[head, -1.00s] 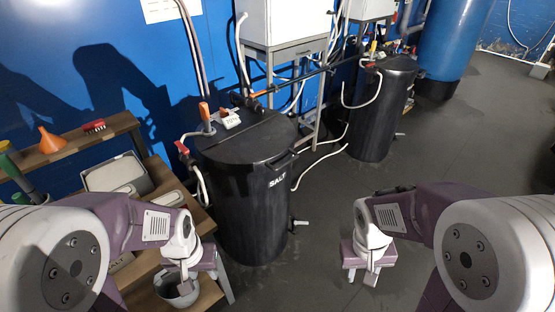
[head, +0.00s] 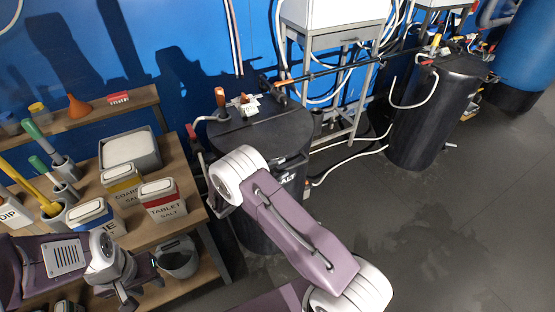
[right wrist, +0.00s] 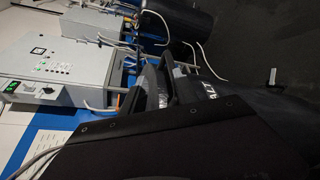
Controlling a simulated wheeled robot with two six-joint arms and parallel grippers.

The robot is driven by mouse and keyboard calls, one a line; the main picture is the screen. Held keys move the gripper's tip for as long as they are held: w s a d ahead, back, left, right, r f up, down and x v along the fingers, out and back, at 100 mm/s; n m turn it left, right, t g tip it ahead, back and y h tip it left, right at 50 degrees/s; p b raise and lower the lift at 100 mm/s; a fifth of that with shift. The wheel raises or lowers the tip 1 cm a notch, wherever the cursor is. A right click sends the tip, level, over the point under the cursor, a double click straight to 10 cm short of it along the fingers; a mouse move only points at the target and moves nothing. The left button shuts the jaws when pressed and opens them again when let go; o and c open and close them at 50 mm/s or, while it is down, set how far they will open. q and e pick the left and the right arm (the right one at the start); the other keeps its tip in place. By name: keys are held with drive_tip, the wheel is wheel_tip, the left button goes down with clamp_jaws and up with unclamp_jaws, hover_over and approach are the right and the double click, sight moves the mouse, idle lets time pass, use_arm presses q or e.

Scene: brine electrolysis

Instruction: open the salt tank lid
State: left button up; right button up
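The black salt tank (head: 252,232) stands in the middle of the head view, its white lettering partly covered by my right arm. Its round black lid (head: 262,137) lies flat on top, closed as far as I can see. The lettering also shows on the tank in the right wrist view (right wrist: 208,90). My right arm reaches across the tank's front, and its wrist hides the gripper in the head view. In the right wrist view, dark finger shapes of my right gripper (right wrist: 152,88) are close to the tank; contact is unclear. My left gripper (head: 142,290) is open and empty at lower left.
A wooden shelf (head: 190,232) at left carries salt boxes (head: 162,200), a grey tray (head: 130,150) and a grey bucket (head: 180,262) beside my left gripper. A second black tank (head: 435,118) stands at right. Hoses lie between the tanks. The floor (head: 440,235) at right is clear.

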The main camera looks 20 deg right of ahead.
sight(291, 168)
drive_tip(key=shift+n, duration=0.5)
drive_tip(key=d+f, duration=0.1)
drive_tip(key=d, duration=0.1)
drive_tip(key=w+d+f+p, duration=0.1)
drive_tip(key=d, duration=0.1)
drive_tip(key=w+d+f, duration=0.1)
drive_tip(key=d+f, duration=0.1)
drive_tip(key=shift+w+d+p, duration=0.25)
drive_tip(key=shift+d+p, duration=0.15)
clamp_jaws()
idle(0.9)
